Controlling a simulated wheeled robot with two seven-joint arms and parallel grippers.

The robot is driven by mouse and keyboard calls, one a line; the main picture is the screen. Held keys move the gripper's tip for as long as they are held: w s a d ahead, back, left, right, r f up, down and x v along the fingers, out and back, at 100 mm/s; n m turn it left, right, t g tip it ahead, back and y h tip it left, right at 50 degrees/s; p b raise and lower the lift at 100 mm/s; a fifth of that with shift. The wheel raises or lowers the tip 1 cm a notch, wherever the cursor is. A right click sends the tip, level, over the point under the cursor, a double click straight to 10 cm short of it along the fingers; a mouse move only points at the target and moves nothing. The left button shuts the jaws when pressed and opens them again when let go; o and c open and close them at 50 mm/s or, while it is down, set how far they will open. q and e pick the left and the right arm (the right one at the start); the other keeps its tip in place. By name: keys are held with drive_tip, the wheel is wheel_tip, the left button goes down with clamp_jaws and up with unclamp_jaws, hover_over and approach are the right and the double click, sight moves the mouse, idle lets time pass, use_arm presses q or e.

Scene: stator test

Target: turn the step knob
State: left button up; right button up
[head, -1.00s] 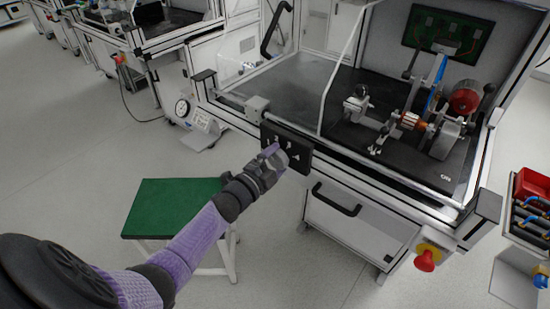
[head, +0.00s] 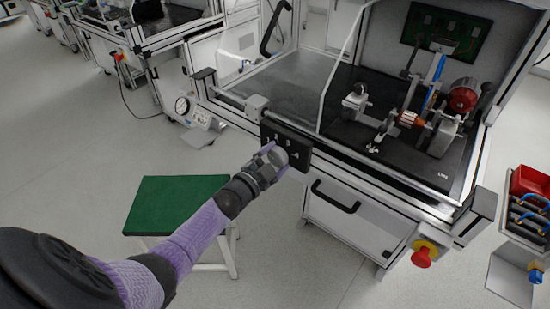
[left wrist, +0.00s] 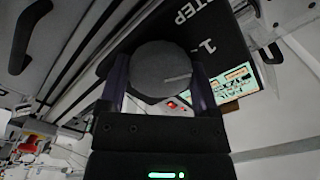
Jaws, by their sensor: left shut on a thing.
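The step knob is a round dark grey knob (left wrist: 160,70) with a light pointer line, in the middle of the left wrist view. It sits on a black panel (left wrist: 225,45) printed "STEP" and a "1". My left gripper (left wrist: 160,85) has one finger on each side of the knob and is shut on it. In the head view my left gripper (head: 276,160) is at the black panel (head: 302,148) on the front of the test bench, and the knob is partly hidden by it. My right gripper is not in view.
The bench (head: 270,90) carries a stator test rig (head: 425,120) behind a clear guard. A red emergency button (head: 422,256) is at its front right corner. A green-topped stool (head: 175,205) stands below my left arm. A red bin (head: 530,182) is at the right.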

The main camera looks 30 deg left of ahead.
use_arm(q)
drive_tip(key=o, duration=0.9)
drive_tip(key=shift+o, duration=0.8)
drive_tip(key=s+p, duration=0.3)
drive_tip(key=s, duration=0.7)
drive_tip(key=shift+a, duration=0.4)
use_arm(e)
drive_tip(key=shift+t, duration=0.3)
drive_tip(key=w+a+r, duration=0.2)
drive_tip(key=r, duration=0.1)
